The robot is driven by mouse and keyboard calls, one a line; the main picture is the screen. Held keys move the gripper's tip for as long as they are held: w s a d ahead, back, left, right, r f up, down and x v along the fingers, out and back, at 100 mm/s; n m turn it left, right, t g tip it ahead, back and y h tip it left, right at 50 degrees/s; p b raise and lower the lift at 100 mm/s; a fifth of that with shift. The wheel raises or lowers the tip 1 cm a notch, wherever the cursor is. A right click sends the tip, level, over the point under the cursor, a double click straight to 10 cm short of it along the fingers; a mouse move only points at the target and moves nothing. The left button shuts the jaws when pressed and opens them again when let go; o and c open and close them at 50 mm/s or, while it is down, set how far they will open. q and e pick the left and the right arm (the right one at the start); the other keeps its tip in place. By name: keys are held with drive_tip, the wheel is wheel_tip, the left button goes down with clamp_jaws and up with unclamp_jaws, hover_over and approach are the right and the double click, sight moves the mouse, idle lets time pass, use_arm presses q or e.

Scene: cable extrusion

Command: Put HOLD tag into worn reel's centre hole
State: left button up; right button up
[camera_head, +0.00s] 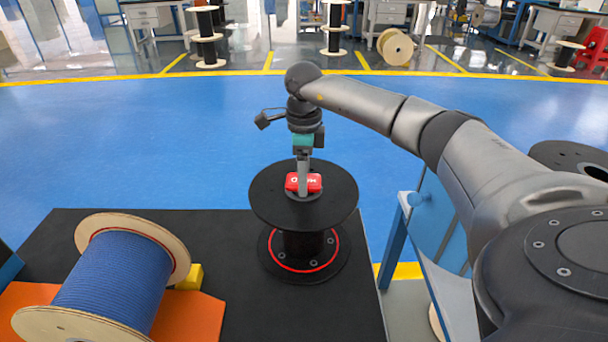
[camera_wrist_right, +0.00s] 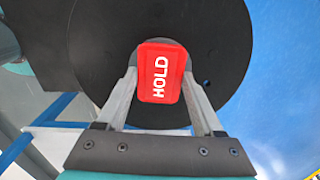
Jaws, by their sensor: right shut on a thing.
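The red HOLD tag (camera_head: 312,182) is between the fingers of my right gripper (camera_head: 304,180), over the middle of the black reel's top flange. The tag (camera_wrist_right: 161,72) also shows in the right wrist view, with its white lettering facing the camera and a finger on each side. My right gripper (camera_wrist_right: 162,95) is shut on it. The black reel (camera_head: 268,197) stands upright on the dark table top, with a red ring on its lower flange. The tag and fingers hide its centre hole, so I cannot tell whether the tag is inside it. My left gripper is not in view.
A wooden-flanged reel of blue cable (camera_head: 112,275) lies on an orange cradle (camera_head: 200,318) at the left, with a yellow block (camera_head: 190,277) beside it. The dark table top (camera_head: 220,235) is bare between the reels. Blue floor (camera_head: 130,150) lies beyond.

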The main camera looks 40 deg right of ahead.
idle(0.4)
drive_tip(key=shift+p, duration=0.4)
drive_tip(key=shift+p, duration=0.3)
idle(0.4)
drive_tip(key=shift+f, duration=0.45)
idle(0.4)
drive_tip(key=shift+r, duration=0.2)
drive_tip(key=shift+r+p, duration=0.65)
drive_tip(key=shift+p, duration=0.1)
drive_tip(key=shift+p, duration=0.3)
idle(0.5)
drive_tip(key=shift+f+b, duration=0.4)
drive_tip(key=shift+f, duration=0.45)
drive_tip(key=shift+r, duration=0.2)
idle(0.3)
